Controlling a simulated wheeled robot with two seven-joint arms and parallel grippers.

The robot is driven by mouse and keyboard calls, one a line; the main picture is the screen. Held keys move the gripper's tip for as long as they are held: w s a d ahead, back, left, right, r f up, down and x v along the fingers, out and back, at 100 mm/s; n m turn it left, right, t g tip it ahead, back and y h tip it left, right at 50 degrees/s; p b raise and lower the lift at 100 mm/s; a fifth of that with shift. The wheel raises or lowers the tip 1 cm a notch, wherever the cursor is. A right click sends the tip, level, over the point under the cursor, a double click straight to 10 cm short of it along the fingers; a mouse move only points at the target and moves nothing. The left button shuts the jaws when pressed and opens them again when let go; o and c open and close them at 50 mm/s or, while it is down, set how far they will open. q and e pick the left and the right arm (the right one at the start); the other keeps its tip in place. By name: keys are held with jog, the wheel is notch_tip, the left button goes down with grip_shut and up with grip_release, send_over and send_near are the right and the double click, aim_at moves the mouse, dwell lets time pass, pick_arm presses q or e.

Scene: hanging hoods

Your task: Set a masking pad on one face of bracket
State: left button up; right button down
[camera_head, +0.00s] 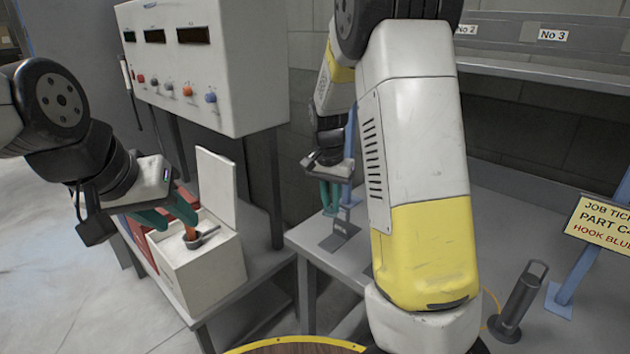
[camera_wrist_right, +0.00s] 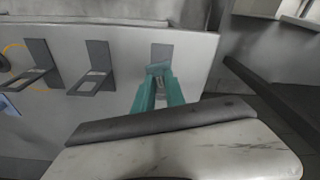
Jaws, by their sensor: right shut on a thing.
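Several grey L-shaped brackets stand on the table in the right wrist view. The nearest bracket (camera_head: 340,236) sits below my right gripper (camera_head: 331,200) in the head view; its upright plate (camera_wrist_right: 162,50) shows behind the fingertips. In the wrist view my right gripper (camera_wrist_right: 157,82) is shut on a small flat grey-green piece (camera_wrist_right: 158,68), which looks like a masking pad, against or just before that plate; contact is unclear. My left gripper (camera_head: 172,214) is above a white open-lidded box (camera_head: 205,268), by an orange-handled piece with a dark cup (camera_head: 202,238). Its grip is unclear.
Two other brackets stand on the grey table, one in the middle (camera_wrist_right: 92,68) and one to the left (camera_wrist_right: 35,65). A control cabinet (camera_head: 200,65) is behind the box. A dark cylindrical handle (camera_head: 522,295) and a job ticket sign (camera_head: 600,222) are at the right.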

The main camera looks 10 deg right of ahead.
jog(key=shift+w+r, duration=0.35)
jog(key=shift+w, duration=0.2)
jog(key=shift+f, duration=6.15)
jog(key=shift+f, duration=0.2)
jog(key=c, duration=1.3)
grip_release()
